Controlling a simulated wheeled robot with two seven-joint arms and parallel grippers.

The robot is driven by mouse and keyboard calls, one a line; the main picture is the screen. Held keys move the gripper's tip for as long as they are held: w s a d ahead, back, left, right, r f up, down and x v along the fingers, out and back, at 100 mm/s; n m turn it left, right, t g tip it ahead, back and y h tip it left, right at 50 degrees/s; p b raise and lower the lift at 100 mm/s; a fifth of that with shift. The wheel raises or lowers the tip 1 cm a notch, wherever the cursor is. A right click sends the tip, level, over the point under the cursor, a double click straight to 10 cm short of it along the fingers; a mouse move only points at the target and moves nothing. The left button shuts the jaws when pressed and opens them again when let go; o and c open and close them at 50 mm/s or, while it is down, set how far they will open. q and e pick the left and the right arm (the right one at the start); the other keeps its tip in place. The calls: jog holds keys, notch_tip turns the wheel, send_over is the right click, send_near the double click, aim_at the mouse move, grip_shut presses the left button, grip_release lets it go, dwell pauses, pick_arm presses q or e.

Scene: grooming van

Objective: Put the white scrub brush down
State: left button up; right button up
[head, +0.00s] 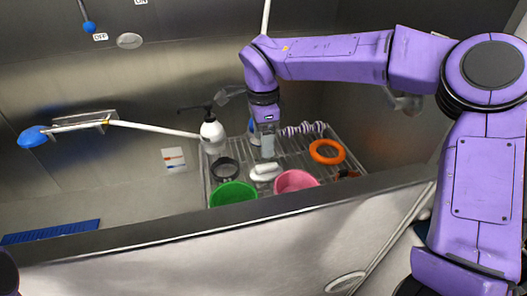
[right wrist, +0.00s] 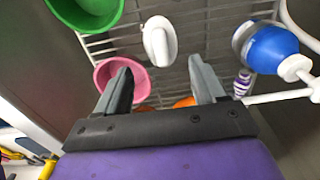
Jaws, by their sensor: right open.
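The white scrub brush (head: 266,172) lies on the wire rack (head: 213,166) in the tub, between the green bowl and the pink bowl. In the right wrist view the brush (right wrist: 160,42) rests on the rack bars beyond my fingertips. My right gripper (head: 267,153) points down just above the brush in the head view. In the right wrist view its two fingers (right wrist: 160,68) are spread apart, with nothing between them. The brush looks apart from both fingers. My left gripper does not show.
A green bowl (head: 233,194) and a pink bowl (head: 295,182) stand close by the brush. An orange ring (head: 327,151), a striped purple item (head: 303,129) and a white pump bottle (head: 212,134) are around it. The tub's front wall (head: 230,245) runs in front.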

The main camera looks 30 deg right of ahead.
aim_at(265, 165)
jog(key=shift+n+g+h, duration=0.3)
jog(key=shift+n+g, duration=0.1)
jog(key=shift+g, duration=0.1)
jog(key=a+f, duration=0.2)
jog(key=f, duration=0.1)
jog(key=shift+a+p, duration=0.3)
jog(key=shift+p, duration=0.05)
jog(key=h, duration=0.2)
jog(key=m+h, duration=0.1)
jog(key=shift+w+d+r+h, duration=0.1)
jog(key=shift+w+r+h, duration=0.05)
jog(key=shift+w+h, duration=0.15)
jog(key=x, duration=0.9)
